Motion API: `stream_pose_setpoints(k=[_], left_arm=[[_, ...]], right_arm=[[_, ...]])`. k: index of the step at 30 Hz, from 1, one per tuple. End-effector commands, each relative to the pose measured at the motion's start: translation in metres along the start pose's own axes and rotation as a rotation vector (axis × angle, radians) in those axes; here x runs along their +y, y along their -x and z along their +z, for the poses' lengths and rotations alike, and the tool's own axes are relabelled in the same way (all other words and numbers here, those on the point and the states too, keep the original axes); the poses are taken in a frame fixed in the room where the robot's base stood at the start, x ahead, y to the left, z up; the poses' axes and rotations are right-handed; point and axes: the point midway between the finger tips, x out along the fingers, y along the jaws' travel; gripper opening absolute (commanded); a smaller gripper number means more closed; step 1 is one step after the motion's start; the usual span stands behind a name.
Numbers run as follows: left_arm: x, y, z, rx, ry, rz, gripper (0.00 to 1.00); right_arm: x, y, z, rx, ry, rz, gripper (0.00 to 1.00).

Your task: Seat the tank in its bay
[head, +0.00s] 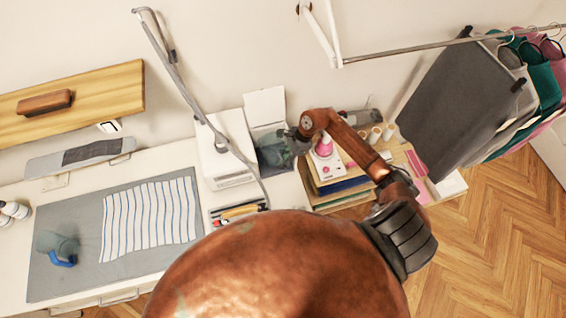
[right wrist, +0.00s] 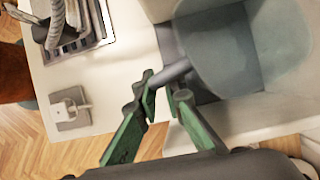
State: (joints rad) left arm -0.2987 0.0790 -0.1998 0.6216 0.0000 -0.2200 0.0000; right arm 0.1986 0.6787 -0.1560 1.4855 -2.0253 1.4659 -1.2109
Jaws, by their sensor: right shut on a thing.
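The tank (right wrist: 240,50) is a translucent grey vessel in the right wrist view; a smoky grey-green shape in the head view (head: 275,152) appears to be it. My right gripper (right wrist: 163,92) has its green fingers shut on the grey stub (right wrist: 176,73) at the tank's near end. In the head view the right gripper (head: 293,135) is small and partly hidden by my arm. The bay (right wrist: 169,45) shows as a dark grey recess with pale walls behind and below the tank. Whether the tank rests on its floor cannot be told. My left gripper is not in view.
A white unit (head: 222,150) with a hose stands left of the bay, a tool tray (head: 238,212) in front. A wooden organiser (head: 310,185) with spools stands right. A striped cloth (head: 150,218) and a blue-handled iron (head: 62,257) lie on the grey mat (head: 100,280).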

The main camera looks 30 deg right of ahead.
Motion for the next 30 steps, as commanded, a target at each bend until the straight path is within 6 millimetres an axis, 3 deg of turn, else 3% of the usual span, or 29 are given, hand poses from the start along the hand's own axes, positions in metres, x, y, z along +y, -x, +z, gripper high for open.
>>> stream_pose_setpoints(k=[30], left_arm=[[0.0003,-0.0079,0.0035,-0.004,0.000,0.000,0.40]], right_arm=[[-0.0002,-0.0007,0.0001,-0.001,0.000,-0.001,0.00]])
